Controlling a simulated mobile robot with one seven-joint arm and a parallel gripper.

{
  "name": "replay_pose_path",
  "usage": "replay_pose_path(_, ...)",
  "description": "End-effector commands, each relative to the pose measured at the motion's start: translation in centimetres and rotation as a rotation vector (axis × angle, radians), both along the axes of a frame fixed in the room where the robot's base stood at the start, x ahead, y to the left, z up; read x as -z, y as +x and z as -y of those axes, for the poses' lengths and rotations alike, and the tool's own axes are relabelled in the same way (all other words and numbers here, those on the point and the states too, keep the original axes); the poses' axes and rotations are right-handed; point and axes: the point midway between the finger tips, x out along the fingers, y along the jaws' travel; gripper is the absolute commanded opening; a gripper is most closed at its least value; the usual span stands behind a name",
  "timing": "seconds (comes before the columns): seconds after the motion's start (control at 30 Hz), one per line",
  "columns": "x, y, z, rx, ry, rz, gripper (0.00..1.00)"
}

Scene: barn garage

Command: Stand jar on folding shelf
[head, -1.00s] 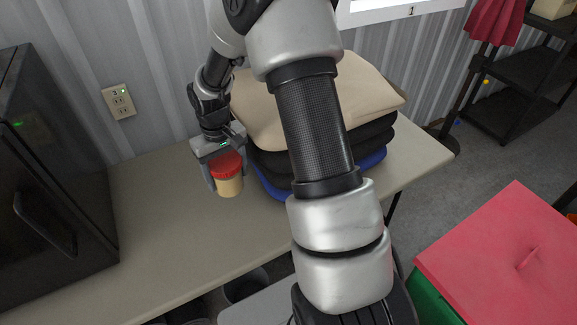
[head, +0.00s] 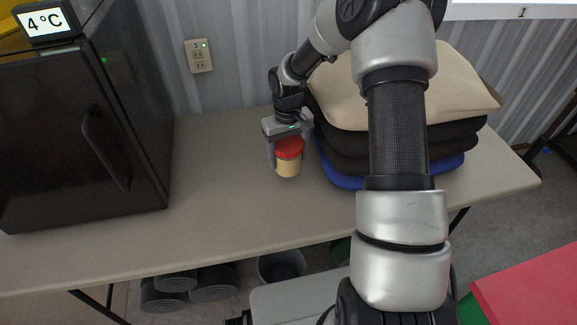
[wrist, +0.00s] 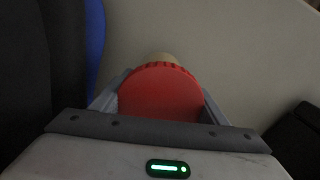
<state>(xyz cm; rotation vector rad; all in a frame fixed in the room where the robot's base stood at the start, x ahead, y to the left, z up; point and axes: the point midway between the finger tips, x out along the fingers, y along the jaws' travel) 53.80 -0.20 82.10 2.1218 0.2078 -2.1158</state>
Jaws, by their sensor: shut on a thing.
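The jar (head: 288,167) has a red lid and a pale tan body. My gripper (head: 286,153) is shut on it from above, one finger on each side. The jar is upright over the tan tabletop (head: 225,215), left of a stack of cushions; I cannot tell whether its base touches the table. In the wrist view the red lid of the jar (wrist: 160,92) sits between the fingers of my gripper (wrist: 160,78) and hides most of the body. A dark piece of shelving (head: 567,140) shows at the right edge; I cannot tell whether it is the folding shelf.
A cushion stack (head: 335,160), beige over black and blue, stands close right of my gripper. A black fridge (head: 75,150) with a 4°C display (head: 43,20) stands at left. A red lid (head: 535,285) is at lower right. The table's front is clear.

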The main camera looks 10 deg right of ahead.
Motion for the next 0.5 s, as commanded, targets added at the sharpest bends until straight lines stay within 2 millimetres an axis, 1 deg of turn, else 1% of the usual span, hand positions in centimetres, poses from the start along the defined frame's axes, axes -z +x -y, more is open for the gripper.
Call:
replay_pose_path(0.07, 0.8, -0.1, 0.0, 0.0, 0.001, -0.002, 0.39)
replay_pose_path(0.2, 3.1, -0.1, 0.0, -0.001, 0.0, -0.004, 0.39)
replay_pose_path(0.3, 4.3, 0.0, 0.0, 0.0, 0.0, -0.001, 0.39)
replay_pose_path(0.5, 4.3, 0.0, 0.0, 0.0, 0.0, 0.001, 0.39)
